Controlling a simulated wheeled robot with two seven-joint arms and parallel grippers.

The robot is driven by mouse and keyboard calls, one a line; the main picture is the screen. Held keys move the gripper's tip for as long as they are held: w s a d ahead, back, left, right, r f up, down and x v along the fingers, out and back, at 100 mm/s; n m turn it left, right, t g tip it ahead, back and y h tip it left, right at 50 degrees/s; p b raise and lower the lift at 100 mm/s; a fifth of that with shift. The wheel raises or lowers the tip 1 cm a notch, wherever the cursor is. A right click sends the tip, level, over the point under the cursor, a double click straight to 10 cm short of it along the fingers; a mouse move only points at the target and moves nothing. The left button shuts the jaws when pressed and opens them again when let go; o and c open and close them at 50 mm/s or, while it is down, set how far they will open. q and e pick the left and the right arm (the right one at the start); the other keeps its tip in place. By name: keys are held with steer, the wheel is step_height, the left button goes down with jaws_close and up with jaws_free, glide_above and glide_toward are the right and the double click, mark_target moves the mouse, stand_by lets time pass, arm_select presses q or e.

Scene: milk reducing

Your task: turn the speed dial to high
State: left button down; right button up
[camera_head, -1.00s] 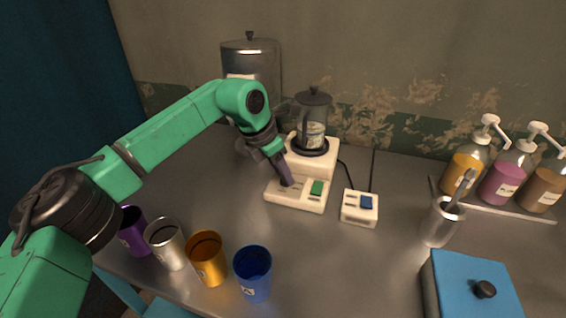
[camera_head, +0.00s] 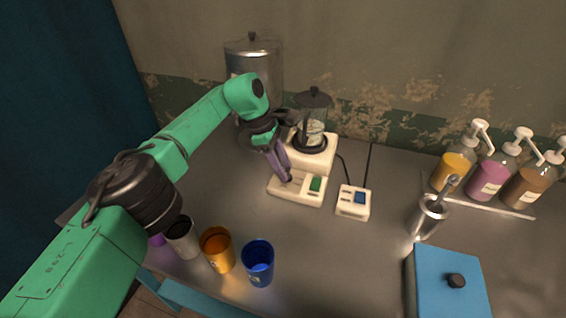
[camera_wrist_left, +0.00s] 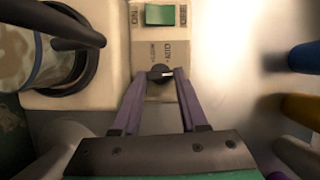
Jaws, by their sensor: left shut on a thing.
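The blender base (camera_head: 296,196) is cream and stands on the grey table, with a green switch (camera_head: 316,184) at its front right. My left gripper (camera_head: 286,178) reaches down onto the left part of the front panel. In the left wrist view its purple fingers (camera_wrist_left: 163,78) close around the small black speed dial (camera_wrist_left: 160,73), whose pale pointer mark points to the right of that picture. Panel lettering shows beside the dial; the green switch (camera_wrist_left: 161,15) lies beyond it. My right gripper is not in view.
A white switch box (camera_head: 353,202) with a blue switch stands right of the blender. Metal, orange (camera_head: 217,250) and blue (camera_head: 258,262) cups stand at the front. Pump bottles (camera_head: 492,172), a metal cup (camera_head: 427,217) and a blue box (camera_head: 448,283) are at the right.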

arm_select(q)
steer(key=shift+m, duration=0.5)
steer(key=shift+c, duration=2.2)
jaws_free()
